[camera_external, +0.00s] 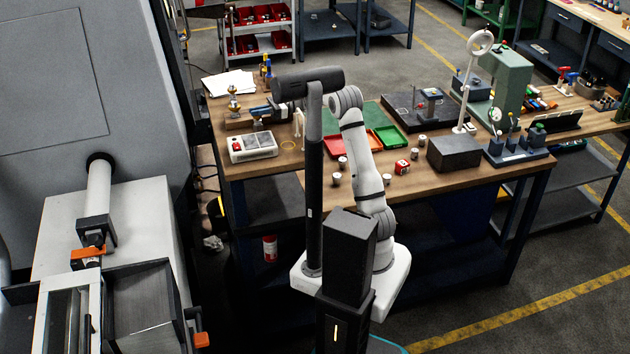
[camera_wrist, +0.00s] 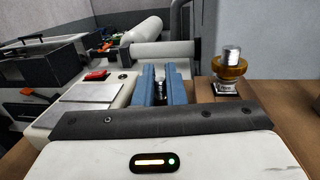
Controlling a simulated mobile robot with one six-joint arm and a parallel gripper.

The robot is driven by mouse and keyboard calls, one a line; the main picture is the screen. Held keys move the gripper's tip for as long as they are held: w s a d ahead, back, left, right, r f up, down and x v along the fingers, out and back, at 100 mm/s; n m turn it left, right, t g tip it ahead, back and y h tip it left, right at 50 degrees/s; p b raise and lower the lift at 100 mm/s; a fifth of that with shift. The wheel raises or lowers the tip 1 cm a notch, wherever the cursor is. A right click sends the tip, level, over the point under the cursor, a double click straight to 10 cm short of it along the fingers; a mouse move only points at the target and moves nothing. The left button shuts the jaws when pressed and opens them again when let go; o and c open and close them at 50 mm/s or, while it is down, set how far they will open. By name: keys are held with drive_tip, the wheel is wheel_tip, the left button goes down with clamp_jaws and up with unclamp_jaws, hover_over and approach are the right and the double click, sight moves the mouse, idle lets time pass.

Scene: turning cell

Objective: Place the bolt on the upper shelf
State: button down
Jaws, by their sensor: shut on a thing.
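My gripper (camera_wrist: 161,84) reaches out over the left end of the wooden workbench in the wrist view, its two blue fingers close together. A small dark, shiny piece, apparently the bolt (camera_wrist: 159,89), sits between them and is mostly hidden. In the external view my gripper (camera_external: 262,111) is small, above the bench's back left part, and the bolt cannot be made out. Shelves stand at the back: a rack with red bins (camera_external: 231,42) and a dark blue rack (camera_external: 330,43). I cannot tell which one is the upper shelf.
A pale box with a red button (camera_external: 253,147) and a brass-coloured fitting (camera_wrist: 229,66) flank my gripper. A red tray (camera_external: 340,142), a green tray (camera_external: 390,137), several small cans and a dark block (camera_external: 454,152) occupy the bench. A large grey machine (camera_external: 60,90) stands at left.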

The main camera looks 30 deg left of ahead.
drive_tip(key=shift+f, duration=0.15)
drive_tip(key=c, duration=1.5)
unclamp_jaws()
drive_tip(key=b+v, duration=0.3)
drive_tip(key=v, duration=0.8)
drive_tip(key=shift+w, duration=0.25)
drive_tip(key=shift+w+d, duration=0.15)
drive_tip(key=shift+d, duration=0.1)
